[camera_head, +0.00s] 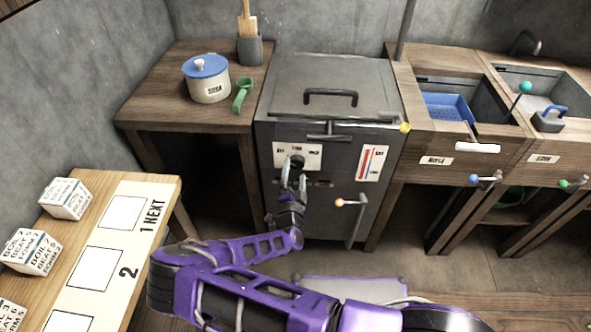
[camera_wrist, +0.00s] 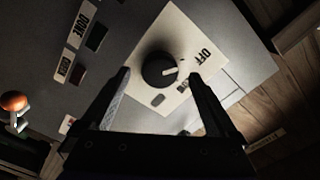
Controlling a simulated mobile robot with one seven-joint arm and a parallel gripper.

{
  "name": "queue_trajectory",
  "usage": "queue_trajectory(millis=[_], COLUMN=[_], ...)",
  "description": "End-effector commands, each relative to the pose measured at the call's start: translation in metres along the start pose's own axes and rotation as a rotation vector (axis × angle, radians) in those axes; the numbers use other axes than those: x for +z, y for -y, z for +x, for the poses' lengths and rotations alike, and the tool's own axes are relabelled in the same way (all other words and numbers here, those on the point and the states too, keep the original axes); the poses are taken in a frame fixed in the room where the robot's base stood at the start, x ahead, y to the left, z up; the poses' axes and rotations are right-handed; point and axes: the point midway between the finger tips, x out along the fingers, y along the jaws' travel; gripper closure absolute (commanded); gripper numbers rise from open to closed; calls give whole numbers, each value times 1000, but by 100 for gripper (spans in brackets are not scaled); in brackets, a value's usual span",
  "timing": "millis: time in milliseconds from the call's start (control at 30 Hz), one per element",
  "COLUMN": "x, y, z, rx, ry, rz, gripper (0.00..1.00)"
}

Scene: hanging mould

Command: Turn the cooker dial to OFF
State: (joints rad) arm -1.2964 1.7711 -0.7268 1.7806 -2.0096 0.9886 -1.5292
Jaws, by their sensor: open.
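The cooker (camera_head: 318,88) is a dark grey box with a closed lid. Its black round dial (camera_head: 297,160) sits on a white plate on the front, partly hidden by my gripper in the head view. In the wrist view the dial (camera_wrist: 157,70) has a white pointer mark facing right, a little below the direction of the printed OFF (camera_wrist: 204,56). My gripper (camera_head: 294,178) is in front of the dial. In the wrist view its open fingers (camera_wrist: 160,78) stand on either side of the dial, with visible gaps; I cannot tell their depth from the panel.
Dark buttons (camera_wrist: 97,37) show beside the dial plate. A table with a blue-lidded pot (camera_head: 207,82) stands left; sinks (camera_head: 450,105) stand right. Labelled blocks (camera_head: 65,198) lie front left.

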Motion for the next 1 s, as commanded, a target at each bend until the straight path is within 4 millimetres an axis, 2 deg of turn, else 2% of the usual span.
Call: queue_trajectory(millis=[400,600,800,1000], x=[0,0,0,0], y=[2,1,0,0], z=[-101,-138,-154,-156], rx=[1,0,1,1], ry=[3,2,0,0], rz=[-2,-1,-1,-1], gripper=[6,6,6,6])
